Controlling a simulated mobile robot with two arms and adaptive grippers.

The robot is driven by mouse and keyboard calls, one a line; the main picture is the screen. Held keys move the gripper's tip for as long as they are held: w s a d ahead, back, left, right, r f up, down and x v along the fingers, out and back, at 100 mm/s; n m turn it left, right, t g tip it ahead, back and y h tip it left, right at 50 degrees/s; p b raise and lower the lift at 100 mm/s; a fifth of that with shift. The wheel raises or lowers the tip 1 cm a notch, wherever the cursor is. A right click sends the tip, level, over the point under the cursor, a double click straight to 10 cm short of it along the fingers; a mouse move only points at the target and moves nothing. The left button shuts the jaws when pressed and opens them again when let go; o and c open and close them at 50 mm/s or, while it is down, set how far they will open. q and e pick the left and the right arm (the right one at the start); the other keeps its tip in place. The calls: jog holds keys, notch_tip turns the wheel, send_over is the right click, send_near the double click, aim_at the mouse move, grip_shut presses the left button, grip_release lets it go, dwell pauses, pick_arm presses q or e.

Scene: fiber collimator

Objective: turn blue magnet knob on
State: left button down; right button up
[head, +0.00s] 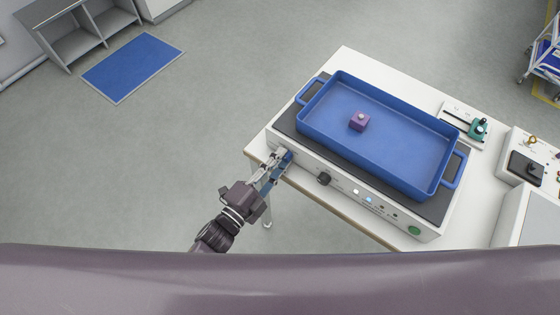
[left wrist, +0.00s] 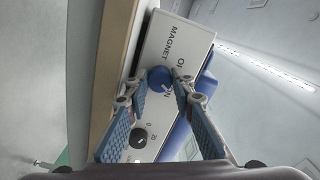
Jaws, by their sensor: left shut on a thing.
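The blue magnet knob (left wrist: 158,79) is on the white front panel of the device (head: 345,190), beside the printed word MAGNET and the ON marking. My left gripper (head: 277,163) reaches the panel's left end in the head view. In the left wrist view its two fingers (left wrist: 153,84) are closed around the blue knob, one on each side. The fingers cover most of the knob in the head view. The exact direction of the knob's pointer is hard to read. My right gripper is not in view.
A black knob (head: 323,178) and several small buttons sit farther right on the same panel. A blue tray (head: 432,178) holding a purple block (head: 359,121) rests on the device's dark top. The white table (head: 350,62) carries other equipment at right. Open floor lies left.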

pick_arm(q)
jog(key=shift+m+b, duration=0.35)
jog(key=shift+m, duration=0.85)
jog(key=c, duration=1.7)
grip_release()
jog(key=shift+o, duration=0.2)
jog(key=shift+s+a+f, duration=0.1)
jog(key=shift+s+a, duration=0.1)
jog(key=shift+s, duration=0.1)
jog(key=v, duration=0.7)
jog(key=shift+s, duration=0.15)
jog(key=shift+a, duration=0.1)
